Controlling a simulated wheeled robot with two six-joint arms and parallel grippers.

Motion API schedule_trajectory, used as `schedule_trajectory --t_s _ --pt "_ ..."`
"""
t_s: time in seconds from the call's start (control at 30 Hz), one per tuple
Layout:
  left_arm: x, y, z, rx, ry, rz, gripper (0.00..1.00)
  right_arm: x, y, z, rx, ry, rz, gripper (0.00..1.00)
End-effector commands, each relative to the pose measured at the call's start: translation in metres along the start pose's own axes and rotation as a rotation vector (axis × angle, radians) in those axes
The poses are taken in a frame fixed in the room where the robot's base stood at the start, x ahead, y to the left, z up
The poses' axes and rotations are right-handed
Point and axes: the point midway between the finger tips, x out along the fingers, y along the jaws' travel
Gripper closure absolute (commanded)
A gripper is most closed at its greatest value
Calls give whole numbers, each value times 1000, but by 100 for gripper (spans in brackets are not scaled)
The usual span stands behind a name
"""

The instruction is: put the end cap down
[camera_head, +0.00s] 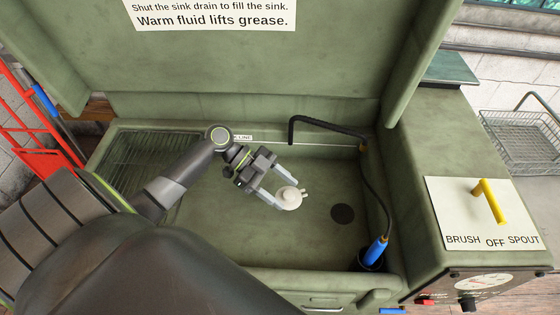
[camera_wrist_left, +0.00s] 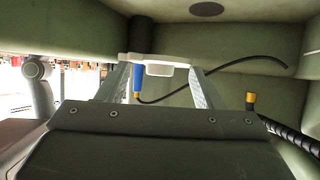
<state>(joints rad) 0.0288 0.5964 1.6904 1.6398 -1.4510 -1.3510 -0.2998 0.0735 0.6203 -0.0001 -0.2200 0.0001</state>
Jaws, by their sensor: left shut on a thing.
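The end cap (camera_head: 290,198) is a small off-white round piece with short prongs on its side. My left gripper (camera_head: 281,193) is shut on it, inside the green sink basin (camera_head: 300,239), left of the dark round drain (camera_head: 342,213). In the left wrist view the white cap (camera_wrist_left: 158,62) spans between the two fingertips of my left gripper (camera_wrist_left: 157,70). I cannot tell whether the cap touches the basin floor. My right gripper is not in view.
A black hose spout (camera_head: 326,127) arches at the basin's back. A blue-handled brush (camera_head: 376,250) on a hose stands at the front right. A wire rack (camera_head: 146,152) lies at the left. The basin floor around the drain is clear.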

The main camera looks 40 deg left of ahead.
Motion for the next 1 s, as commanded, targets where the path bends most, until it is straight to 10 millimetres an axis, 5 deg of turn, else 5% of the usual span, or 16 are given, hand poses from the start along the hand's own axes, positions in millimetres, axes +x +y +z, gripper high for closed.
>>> schedule_trajectory --t_s 0.7,1.0 --pt "40 -1 78 -2 0 -1 65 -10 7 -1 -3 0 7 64" --pt "45 0 87 1 -1 -1 65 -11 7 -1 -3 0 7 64"
